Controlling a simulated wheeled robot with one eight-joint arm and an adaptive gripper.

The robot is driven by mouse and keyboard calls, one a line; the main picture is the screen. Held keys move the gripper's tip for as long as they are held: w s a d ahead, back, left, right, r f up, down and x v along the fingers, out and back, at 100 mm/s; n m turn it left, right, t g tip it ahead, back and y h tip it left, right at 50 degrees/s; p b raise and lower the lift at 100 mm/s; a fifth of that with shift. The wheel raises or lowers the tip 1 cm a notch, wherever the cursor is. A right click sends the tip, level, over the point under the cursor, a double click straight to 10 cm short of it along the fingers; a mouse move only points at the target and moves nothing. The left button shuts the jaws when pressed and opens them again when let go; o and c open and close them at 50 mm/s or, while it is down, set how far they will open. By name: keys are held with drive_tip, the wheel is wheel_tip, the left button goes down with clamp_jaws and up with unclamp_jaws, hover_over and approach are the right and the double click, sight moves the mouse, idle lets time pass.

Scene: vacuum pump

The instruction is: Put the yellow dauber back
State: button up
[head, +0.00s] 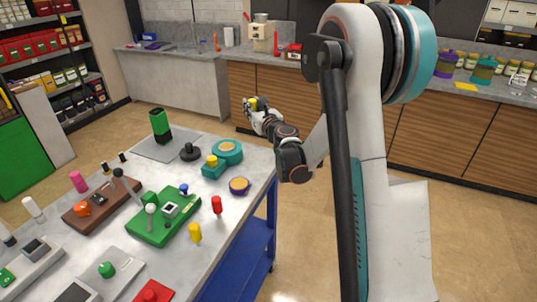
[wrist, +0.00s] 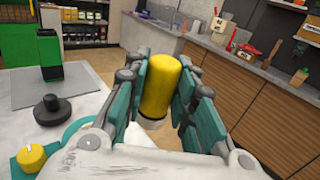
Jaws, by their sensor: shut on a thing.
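My gripper (head: 254,106) is shut on a yellow dauber, a bottle with a rounded yellow top (wrist: 160,84) and a pale lower end. In the wrist view (wrist: 157,100) the fingers close on it from both sides, and it stands roughly upright. In the head view the gripper is raised beyond the far right corner of the table. Another yellow dauber (head: 194,232) stands near the table's right edge, next to a red dauber (head: 216,205). A pink dauber (head: 78,181) and a white one (head: 33,209) stand at the left.
A wooden counter (head: 300,100) runs behind. Open floor lies between.

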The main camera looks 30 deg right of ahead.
drive_tip(key=d+r, duration=0.1)
drive_tip(key=d, duration=0.4)
drive_tip(key=f+b, duration=0.2)
drive_tip(key=f, duration=0.4)
drive_tip(key=f+b, duration=0.2)
drive_tip(key=f, duration=0.5)
drive_tip(key=f+b, duration=0.2)
drive_tip(key=f, duration=0.4)
drive_tip(key=shift+w+d+f, duration=0.1)
drive_tip(key=shift+w+f, duration=0.1)
drive_tip(key=shift+w, duration=0.15)
drive_tip(key=shift+f+b, duration=0.2)
drive_tip(key=shift+b, duration=0.15)
drive_tip(key=o, duration=1)
drive_tip(key=shift+c, duration=0.2)
drive_tip(key=shift+r, duration=0.15)
